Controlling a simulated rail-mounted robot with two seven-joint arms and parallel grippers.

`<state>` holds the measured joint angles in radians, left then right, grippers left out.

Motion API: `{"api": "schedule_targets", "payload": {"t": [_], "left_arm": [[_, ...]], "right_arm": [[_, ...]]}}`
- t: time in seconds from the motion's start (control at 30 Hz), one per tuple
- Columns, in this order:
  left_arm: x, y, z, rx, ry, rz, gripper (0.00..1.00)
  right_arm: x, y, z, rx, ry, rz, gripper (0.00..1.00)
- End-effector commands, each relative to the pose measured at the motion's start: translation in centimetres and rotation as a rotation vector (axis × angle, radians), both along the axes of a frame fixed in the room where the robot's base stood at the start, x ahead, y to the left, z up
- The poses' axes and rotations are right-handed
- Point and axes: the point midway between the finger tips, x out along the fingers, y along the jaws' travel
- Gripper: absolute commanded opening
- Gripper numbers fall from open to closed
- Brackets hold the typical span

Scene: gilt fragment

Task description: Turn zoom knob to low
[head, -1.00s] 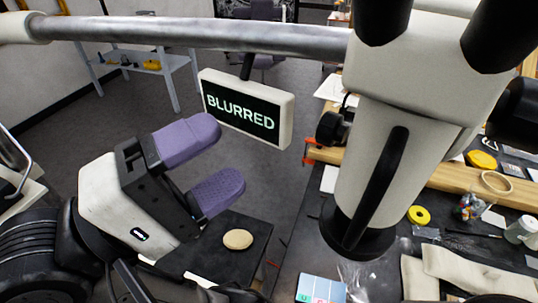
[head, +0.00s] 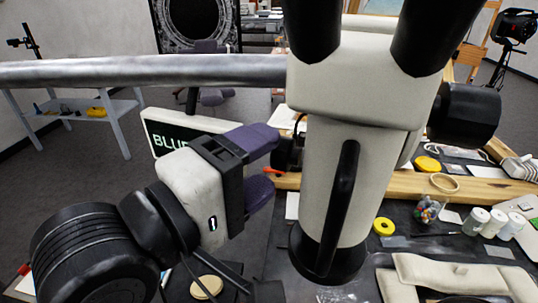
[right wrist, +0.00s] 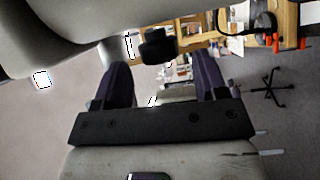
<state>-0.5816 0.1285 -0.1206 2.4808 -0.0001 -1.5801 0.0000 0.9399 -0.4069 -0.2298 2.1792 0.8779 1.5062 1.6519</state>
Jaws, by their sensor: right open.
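The white microscope (head: 335,180) hangs from a grey metal boom. A small black knob (head: 287,152) sticks out of its left side, and a larger black knob (head: 465,115) is on its right. I see no label telling which is the zoom knob. My right gripper (head: 270,166), with purple fingers, is open and points at the small knob from the left. In the right wrist view a black knob (right wrist: 157,47) lies just beyond the gap between the open fingers (right wrist: 164,72), apparently not gripped. My left gripper is not in view.
A sign (head: 165,135), partly hidden by my right gripper, hangs behind it. The boom (head: 140,72) crosses above the gripper. A pale round disc (head: 206,287) lies lower left.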

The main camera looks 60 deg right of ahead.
Motion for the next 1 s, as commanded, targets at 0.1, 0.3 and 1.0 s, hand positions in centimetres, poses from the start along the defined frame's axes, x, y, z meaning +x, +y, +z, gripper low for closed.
{"api": "schedule_targets", "payload": {"t": [0.1,0.3,1.0], "left_arm": [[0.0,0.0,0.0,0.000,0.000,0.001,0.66],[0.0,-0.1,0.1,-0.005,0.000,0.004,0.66],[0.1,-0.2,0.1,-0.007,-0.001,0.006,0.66]], "right_arm": [[-0.3,-1.1,0.0,0.001,-0.001,0.000,0.66],[-0.5,-1.9,0.0,0.000,-0.001,0.000,0.66],[-0.5,-2.0,0.0,0.000,0.000,0.000,0.28]]}}
